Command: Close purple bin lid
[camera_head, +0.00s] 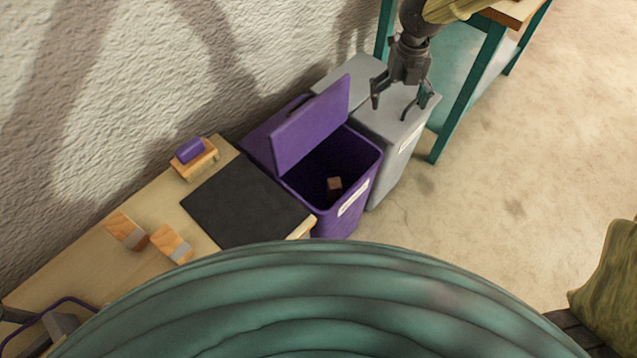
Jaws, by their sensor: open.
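The purple bin (360,172) stands between the wooden table and a grey bin. Its purple lid (311,125) is raised, tilted up on the wall side, so the dark inside shows. A small brown block (334,184) lies inside the bin. My gripper (389,108) points down above the grey bin, to the right of the raised lid and apart from it. Its fingers are spread and nothing is between them.
The grey bin (385,125) stands right of the purple one, near a teal-framed table (463,90). The wooden table (80,245) holds a black mat (245,200), wood blocks (127,230) and a purple block (190,150). Floor (480,220) at right is clear.

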